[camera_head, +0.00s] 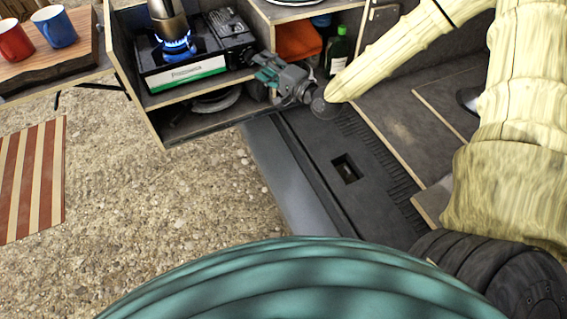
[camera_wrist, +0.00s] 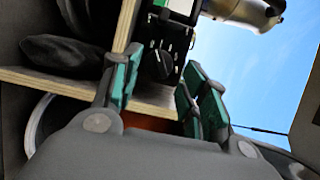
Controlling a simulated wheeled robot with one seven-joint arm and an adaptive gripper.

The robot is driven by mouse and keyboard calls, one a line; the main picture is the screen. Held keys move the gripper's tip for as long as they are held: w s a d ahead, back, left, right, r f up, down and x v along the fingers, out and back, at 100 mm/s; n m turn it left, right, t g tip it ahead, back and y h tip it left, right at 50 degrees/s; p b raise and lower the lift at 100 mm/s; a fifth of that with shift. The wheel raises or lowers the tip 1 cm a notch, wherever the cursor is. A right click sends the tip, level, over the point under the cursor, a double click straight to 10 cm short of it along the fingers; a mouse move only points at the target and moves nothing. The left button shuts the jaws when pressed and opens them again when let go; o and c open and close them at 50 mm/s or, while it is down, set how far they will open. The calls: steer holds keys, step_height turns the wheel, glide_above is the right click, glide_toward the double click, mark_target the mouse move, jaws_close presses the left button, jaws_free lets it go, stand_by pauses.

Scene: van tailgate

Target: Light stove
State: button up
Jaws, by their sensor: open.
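The stove (camera_head: 150,82) is a dark portable burner with a green and white front label, on the upper shelf of the wooden pull-out unit. A blue flame (camera_head: 177,43) burns on it under a metal pot (camera_head: 170,27). My gripper (camera_head: 266,74) is open in front of the stove's right end. In the wrist view, my gripper (camera_wrist: 158,84) has its green-padded fingers apart, with a round black knob (camera_wrist: 160,65) on the stove seen between them. I cannot tell whether the fingers touch the knob. The pot (camera_wrist: 245,10) also shows there.
A red mug (camera_head: 14,42) and a blue mug (camera_head: 58,27) stand on a wooden board at left. The lower shelf holds a dark pan (camera_head: 213,101). Gravel ground lies open in front.

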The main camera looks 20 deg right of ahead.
steer(key=v, duration=0.6)
steer(key=s+a+f+n+g+h+p, duration=0.1)
steer(key=s+a+f+n+g+p, duration=0.2)
steer(key=s+f, duration=0.4)
steer(key=s+a+f+n+g+h+p, duration=0.2)
steer(key=s+f+g+p, duration=0.4)
steer(key=s, duration=0.5)
steer(key=shift+a+f+n+g+p, duration=0.3)
steer(key=shift+a+f+n, duration=0.65)
steer(key=shift+f, duration=0.25)
stand_by(1.9)
